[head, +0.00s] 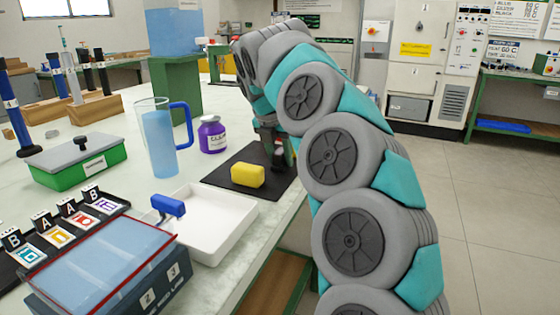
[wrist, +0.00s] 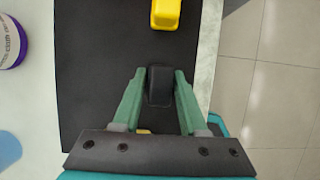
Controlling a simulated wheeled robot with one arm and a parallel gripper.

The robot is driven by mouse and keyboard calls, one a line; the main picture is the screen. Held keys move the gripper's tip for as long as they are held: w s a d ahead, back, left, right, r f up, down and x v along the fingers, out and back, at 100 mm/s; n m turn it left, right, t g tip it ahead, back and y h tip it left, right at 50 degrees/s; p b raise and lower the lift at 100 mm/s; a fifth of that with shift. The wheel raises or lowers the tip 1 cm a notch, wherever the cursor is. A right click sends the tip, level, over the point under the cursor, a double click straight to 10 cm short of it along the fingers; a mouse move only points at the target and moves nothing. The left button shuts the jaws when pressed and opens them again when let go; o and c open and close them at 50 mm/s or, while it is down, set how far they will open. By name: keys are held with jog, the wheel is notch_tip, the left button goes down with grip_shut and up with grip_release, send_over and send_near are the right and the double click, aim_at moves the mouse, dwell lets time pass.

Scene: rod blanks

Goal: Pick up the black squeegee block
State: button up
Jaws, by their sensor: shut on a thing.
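The black squeegee block (wrist: 160,86) is between the two green fingers of my gripper (wrist: 160,88) in the wrist view, and the fingers are shut on it. In the head view my gripper (head: 277,150) is over the black mat (head: 222,178) near the table's right edge, and the block there is mostly hidden against the dark mat. I cannot tell whether the block still touches the mat. A yellow block (head: 247,175) lies on the mat just in front of my gripper. It also shows at the top of the wrist view (wrist: 166,14).
A purple bottle (head: 212,135) and a blue-filled pitcher (head: 160,140) stand left of the mat. A white tray (head: 225,225) with a blue-handled tool (head: 168,206) is nearer. A green box (head: 78,163) is at left. The floor (head: 480,200) to the right is clear.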

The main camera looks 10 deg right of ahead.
aim_at(282, 149)
grip_shut()
jog(key=shift+r, duration=0.1)
jog(key=shift+r, duration=1.6)
jog(key=shift+s, duration=0.15)
jog(key=s+d, duration=0.3)
jog(key=s, duration=0.4)
jog(key=s+d+r+b, duration=0.1)
jog(key=s+d, duration=0.2)
jog(key=s, duration=0.4)
jog(key=shift+s+r, duration=0.3)
